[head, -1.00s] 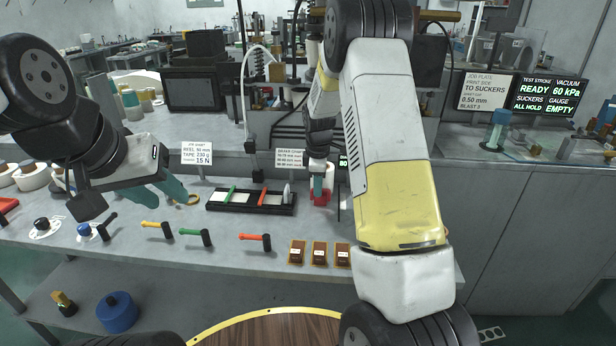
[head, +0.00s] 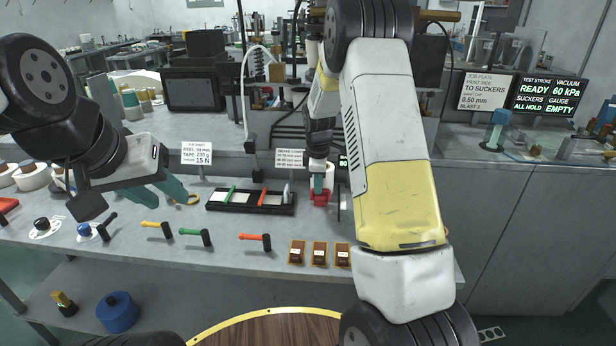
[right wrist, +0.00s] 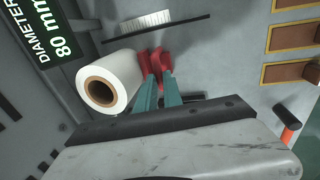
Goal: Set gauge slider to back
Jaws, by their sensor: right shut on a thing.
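A red slider (head: 321,197) sits on the bench at the gauge, beside a white roll. In the right wrist view the red slider (right wrist: 156,66) lies at the tips of my teal fingers, right against the white roll (right wrist: 110,82). My right gripper (head: 318,185) points down at the slider and is shut on it; the exact contact is partly hidden. The gauge display (right wrist: 35,35) reads diameter 80 mm. My left gripper (head: 170,192) hangs over the left of the bench, its teal fingers apart and empty.
A black tray (head: 250,209) with green and red dividers stands left of the slider. Brown blocks (head: 319,252) and several coloured-handled tools (head: 255,238) lie along the front. A dark bar (right wrist: 160,27) lies beyond the slider in the right wrist view.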

